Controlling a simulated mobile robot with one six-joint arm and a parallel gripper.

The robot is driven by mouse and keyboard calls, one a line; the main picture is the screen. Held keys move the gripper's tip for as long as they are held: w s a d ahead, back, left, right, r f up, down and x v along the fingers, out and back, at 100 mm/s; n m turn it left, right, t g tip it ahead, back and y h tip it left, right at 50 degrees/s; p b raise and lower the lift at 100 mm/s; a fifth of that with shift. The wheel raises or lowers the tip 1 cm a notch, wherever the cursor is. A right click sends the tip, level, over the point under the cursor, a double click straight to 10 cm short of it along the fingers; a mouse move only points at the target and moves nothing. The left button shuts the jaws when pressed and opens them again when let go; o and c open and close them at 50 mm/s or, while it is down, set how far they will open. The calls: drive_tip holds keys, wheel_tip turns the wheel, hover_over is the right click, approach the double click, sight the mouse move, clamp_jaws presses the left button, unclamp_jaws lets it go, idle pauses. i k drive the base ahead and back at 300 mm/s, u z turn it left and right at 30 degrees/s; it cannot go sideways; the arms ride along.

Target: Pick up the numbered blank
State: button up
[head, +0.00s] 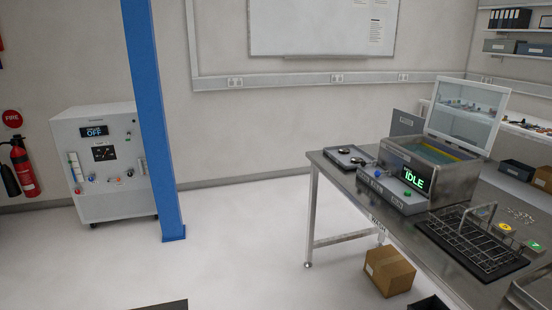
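No blank with a plainly readable number shows. On the metal bench at the right lie two small flat pieces that may be numbered: one with a yellow round mark (505,229) and one with a green mark (534,246), which looks like a 7. I cannot tell whether either is the blank. Just left of them, a black wire rack (468,240) stands on the bench. My gripper is not in view.
The metal bench (335,178) holds an open-lidded bath reading IDLE (414,178) and a shallow tray (346,158). A cardboard box (389,270) sits on the floor by the bench. A blue post (150,120) and a white cabinet (105,165) stand left. The middle floor is clear.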

sight(343, 151)
drive_tip(key=z, duration=0.3)
drive_tip(key=i, duration=2.2)
drive_tip(key=z, duration=0.3)
